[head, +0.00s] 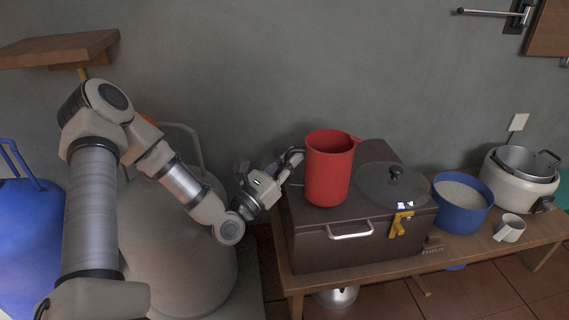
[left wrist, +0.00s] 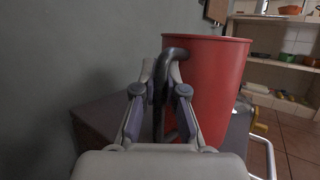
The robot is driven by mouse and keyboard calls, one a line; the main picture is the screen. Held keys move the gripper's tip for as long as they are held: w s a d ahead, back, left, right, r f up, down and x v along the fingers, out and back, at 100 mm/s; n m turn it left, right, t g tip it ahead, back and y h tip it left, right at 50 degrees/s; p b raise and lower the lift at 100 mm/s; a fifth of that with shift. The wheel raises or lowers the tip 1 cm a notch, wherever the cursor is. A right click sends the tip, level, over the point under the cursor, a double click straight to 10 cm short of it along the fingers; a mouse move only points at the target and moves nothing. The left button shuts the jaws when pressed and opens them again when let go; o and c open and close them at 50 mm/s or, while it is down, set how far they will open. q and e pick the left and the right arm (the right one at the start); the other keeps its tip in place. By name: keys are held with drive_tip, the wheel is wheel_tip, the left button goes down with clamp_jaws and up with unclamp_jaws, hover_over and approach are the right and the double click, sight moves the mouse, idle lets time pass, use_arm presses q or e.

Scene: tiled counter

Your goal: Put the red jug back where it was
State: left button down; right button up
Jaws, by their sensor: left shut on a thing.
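The red jug (head: 329,170) is upright at the left part of the top of a dark brown box (head: 313,243). I cannot tell whether its base touches the box. My left gripper (head: 292,163) comes in from the left and is shut on the jug's dark handle. In the left wrist view the handle (left wrist: 173,55) runs down between the two fingers, and the red jug (left wrist: 215,85) fills the middle right. Its base is hidden there. My right gripper is not in view.
A dark round lid (head: 380,186) with a knob lies on the box, right of the jug. A blue pot (head: 461,218), a small light mug (head: 509,229) and a white cooker (head: 521,187) stand farther right on the wooden bench (head: 372,266). The grey wall is behind.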

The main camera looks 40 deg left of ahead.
use_arm(q)
drive_tip(key=shift+w+d+f, duration=0.1)
drive_tip(key=shift+d+f, duration=0.2)
drive_tip(key=shift+f, duration=0.15)
drive_tip(key=shift+r, duration=0.15)
drive_tip(key=shift+a, duration=0.1)
drive_tip(key=c, duration=1.7)
unclamp_jaws()
drive_tip(key=shift+f, duration=0.2)
drive_tip(key=o, duration=0.5)
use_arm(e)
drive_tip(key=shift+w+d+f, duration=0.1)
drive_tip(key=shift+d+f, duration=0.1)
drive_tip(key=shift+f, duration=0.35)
